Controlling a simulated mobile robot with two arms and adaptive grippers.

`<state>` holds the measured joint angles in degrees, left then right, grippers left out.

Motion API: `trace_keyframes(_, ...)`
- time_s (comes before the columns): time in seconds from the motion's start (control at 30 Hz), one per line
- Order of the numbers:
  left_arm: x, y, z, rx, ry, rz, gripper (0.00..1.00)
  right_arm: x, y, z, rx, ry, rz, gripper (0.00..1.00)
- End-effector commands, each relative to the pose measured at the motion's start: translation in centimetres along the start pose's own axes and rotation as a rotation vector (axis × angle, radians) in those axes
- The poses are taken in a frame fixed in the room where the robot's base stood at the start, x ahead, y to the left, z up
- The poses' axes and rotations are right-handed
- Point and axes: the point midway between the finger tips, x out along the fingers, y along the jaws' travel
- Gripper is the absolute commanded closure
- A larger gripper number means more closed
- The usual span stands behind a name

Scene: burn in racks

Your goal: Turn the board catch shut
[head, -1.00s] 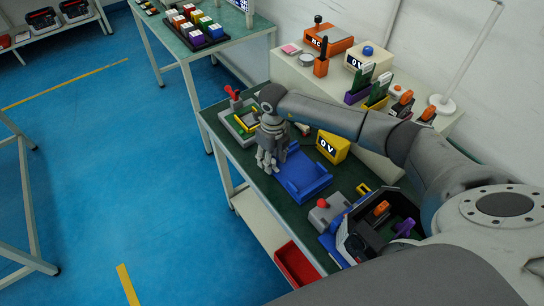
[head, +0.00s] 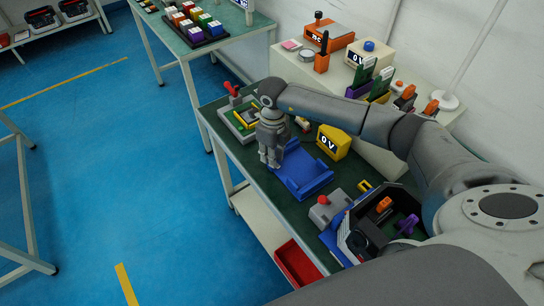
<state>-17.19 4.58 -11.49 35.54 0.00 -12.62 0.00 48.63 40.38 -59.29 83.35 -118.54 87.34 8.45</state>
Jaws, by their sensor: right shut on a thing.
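My right gripper (head: 270,160) points down at the left end of the blue cradle (head: 304,181) on the green bench. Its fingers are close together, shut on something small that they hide. I cannot make out the board catch itself; the gripper covers that spot. Behind the gripper is a grey fixture (head: 231,122) with a green and yellow board part (head: 243,117) and a red lever (head: 231,89). My left gripper is not in view.
A yellow 0V meter (head: 333,142) stands just right of the cradle. A red tray (head: 297,264) sits below the bench edge.

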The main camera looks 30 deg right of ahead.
Motion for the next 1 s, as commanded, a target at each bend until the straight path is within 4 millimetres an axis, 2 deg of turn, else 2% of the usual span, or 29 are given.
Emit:
trace_keyframes(0.03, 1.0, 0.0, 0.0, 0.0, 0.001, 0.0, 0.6, 0.3, -0.1, 0.1, -0.036, -0.004, -0.003, 1.0)
trace_keyframes(0.2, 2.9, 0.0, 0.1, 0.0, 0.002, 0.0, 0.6, 0.5, -0.1, 0.1, -0.191, 0.001, -0.003, 1.0)
trace_keyframes(1.0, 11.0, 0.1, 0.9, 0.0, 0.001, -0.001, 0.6, 0.4, 0.1, 0.1, -0.951, 0.022, -0.004, 1.0)
